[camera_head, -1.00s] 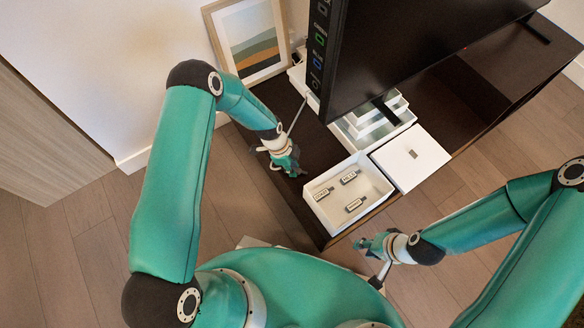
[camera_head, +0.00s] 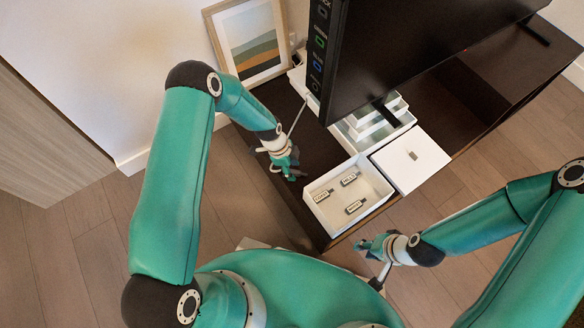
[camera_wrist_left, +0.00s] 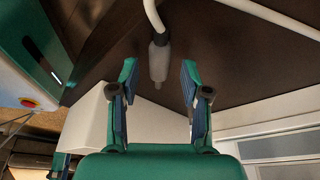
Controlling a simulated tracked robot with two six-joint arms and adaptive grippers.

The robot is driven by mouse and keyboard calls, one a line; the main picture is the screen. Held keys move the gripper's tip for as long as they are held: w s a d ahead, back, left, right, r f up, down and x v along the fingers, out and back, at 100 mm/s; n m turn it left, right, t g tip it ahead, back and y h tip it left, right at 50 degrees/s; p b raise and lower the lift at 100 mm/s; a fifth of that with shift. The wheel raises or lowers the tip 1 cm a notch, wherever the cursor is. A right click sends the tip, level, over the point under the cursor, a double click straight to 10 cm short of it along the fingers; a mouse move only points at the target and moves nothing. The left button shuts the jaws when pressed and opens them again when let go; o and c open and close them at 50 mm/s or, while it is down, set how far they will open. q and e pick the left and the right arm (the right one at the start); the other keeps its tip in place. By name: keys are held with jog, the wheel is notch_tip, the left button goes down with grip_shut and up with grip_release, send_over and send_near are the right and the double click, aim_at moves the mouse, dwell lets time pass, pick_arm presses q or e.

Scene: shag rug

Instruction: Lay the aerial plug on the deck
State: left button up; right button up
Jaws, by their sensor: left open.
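The aerial plug (camera_wrist_left: 159,62) is a grey cylinder with a narrow tip on a white cable. In the left wrist view it shows between and beyond the fingers of my left gripper (camera_wrist_left: 158,82), which is open. A gap shows on both sides of the plug. The dark brown deck (camera_head: 325,150) lies behind it; whether the plug touches it I cannot tell. In the head view my left gripper (camera_head: 293,172) is low over the deck's left part, and the plug is not distinct there. My right gripper (camera_head: 369,246) is off the deck's front edge; its fingers are too small to judge.
A white open tray (camera_head: 383,203) with three labelled dark pieces stands right of my left gripper. A closed white box (camera_head: 411,160) is beside it. A large black screen (camera_head: 415,45) stands behind. A framed picture (camera_head: 248,40) leans on the wall.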

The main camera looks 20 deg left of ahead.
pick_arm(q)
jog(key=p+v, duration=0.3)
jog(key=v, duration=0.8)
jog(key=s+d+n, duration=0.3)
jog(key=s+n, duration=0.6)
jog(key=s+d+n, duration=0.3)
jog(key=s+n, duration=0.6)
jog(key=s, duration=0.1)
jog(key=shift+f+n+h, duration=0.3)
jog(key=shift+f+n, duration=0.1)
jog(key=shift+d+r, duration=0.1)
jog(key=shift+r, duration=0.05)
notch_tip(320, 180, up, 27)
jog(key=p, duration=2.7)
jog(key=shift+c, duration=0.5)
